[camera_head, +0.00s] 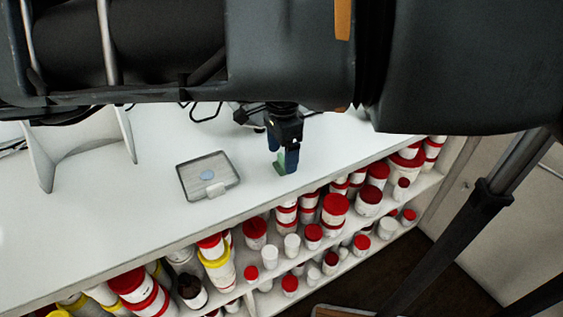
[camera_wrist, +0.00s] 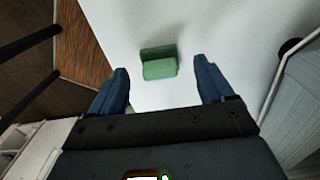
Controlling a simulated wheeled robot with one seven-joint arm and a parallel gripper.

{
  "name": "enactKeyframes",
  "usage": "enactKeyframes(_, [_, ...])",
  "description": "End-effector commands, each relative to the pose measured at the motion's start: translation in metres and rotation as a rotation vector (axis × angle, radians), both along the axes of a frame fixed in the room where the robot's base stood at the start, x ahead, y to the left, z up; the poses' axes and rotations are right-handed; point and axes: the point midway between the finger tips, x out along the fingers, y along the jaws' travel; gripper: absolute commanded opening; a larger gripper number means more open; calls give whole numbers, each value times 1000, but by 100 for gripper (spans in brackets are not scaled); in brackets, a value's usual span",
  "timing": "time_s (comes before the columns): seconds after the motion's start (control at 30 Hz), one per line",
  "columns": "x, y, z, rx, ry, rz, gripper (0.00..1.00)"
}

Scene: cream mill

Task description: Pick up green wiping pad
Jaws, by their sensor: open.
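The green wiping pad (camera_wrist: 159,66) lies on the white counter and shows fully in the wrist view, between and a little beyond my two blue fingertips. In the head view a small green part of the pad (camera_head: 281,168) shows beside my fingers, which hide the rest. My gripper (camera_wrist: 161,82) is open, with nothing between its fingers. In the head view my gripper (camera_head: 287,162) points down over the counter, very near the pad. I cannot tell whether the fingertips touch the counter.
A clear-lidded box (camera_head: 208,176) with a white latch sits on the white counter (camera_head: 110,210) left of my gripper. Shelves below the counter's front edge hold several white jars with red lids (camera_head: 335,204). The counter between box and front edge is clear.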

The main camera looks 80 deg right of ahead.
Motion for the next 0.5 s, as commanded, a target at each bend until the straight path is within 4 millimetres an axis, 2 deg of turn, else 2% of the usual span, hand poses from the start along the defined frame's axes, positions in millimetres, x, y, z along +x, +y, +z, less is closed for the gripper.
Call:
enactKeyframes(0.2, [0, 0, -20, -1, -1, 0, 81])
enactKeyframes(0.43, [0, 0, -21, -1, -1, -1, 81])
enactKeyframes(0.5, [-1, 0, -21, -1, 0, -1, 74])
